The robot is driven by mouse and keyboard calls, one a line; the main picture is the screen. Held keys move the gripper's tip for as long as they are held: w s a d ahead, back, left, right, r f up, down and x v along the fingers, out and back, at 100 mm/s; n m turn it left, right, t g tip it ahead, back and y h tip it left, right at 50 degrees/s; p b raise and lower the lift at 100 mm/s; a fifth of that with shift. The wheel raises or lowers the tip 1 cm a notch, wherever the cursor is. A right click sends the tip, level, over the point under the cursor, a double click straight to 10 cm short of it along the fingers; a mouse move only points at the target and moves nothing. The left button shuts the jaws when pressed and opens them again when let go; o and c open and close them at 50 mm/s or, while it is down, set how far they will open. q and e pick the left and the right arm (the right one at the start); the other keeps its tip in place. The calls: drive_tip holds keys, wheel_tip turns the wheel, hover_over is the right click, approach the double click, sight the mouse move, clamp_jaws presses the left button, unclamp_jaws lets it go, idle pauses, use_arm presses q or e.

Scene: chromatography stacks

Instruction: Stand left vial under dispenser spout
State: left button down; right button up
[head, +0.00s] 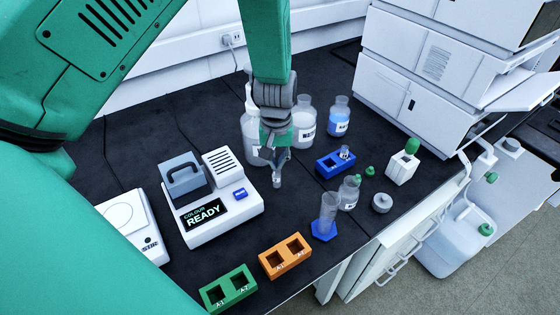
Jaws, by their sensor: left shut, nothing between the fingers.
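My left gripper (277,178) points down over the dark bench in the middle of the head view. Its fingers are shut with nothing between them, and it hangs left of the blue rack. The blue rack (327,171) holds one small clear vial (345,153) in its right part; no vial shows in its left part. No dispenser spout can be clearly made out. The forearm and gripper partly cover the large clear bottles behind. My right gripper is not in view.
A colour reader (238,219) showing "READY" and a scale (122,218) stand left. Orange (285,262) and green (226,293) two-hole blocks lie in front. A cylinder with a blue foot (323,232), a small bottle (348,194) and a green-topped white block (401,168) stand right.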

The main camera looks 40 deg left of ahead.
use_arm(q)
drive_tip(key=shift+a+f, duration=0.1)
drive_tip(key=c, duration=2)
unclamp_jaws()
drive_tip(key=o, duration=0.7)
drive_tip(key=shift+o, duration=0.2)
drive_tip(key=n+t+b, duration=0.4)
drive_tip(key=n+b, duration=0.1)
drive_tip(key=n, duration=2.3)
approach(275, 172)
drive_tip(key=shift+h, duration=0.3)
drive_tip(key=b+x, duration=0.1)
drive_tip(key=x, duration=0.2)
drive_tip(key=b+x, duration=0.1)
drive_tip(key=x, duration=0.3)
drive_tip(key=b+x, duration=0.1)
drive_tip(key=x, duration=0.3)
drive_tip(key=shift+w+a+f, duration=0.15)
drive_tip(key=shift+w+f, duration=0.05)
drive_tip(key=shift+f, duration=0.05)
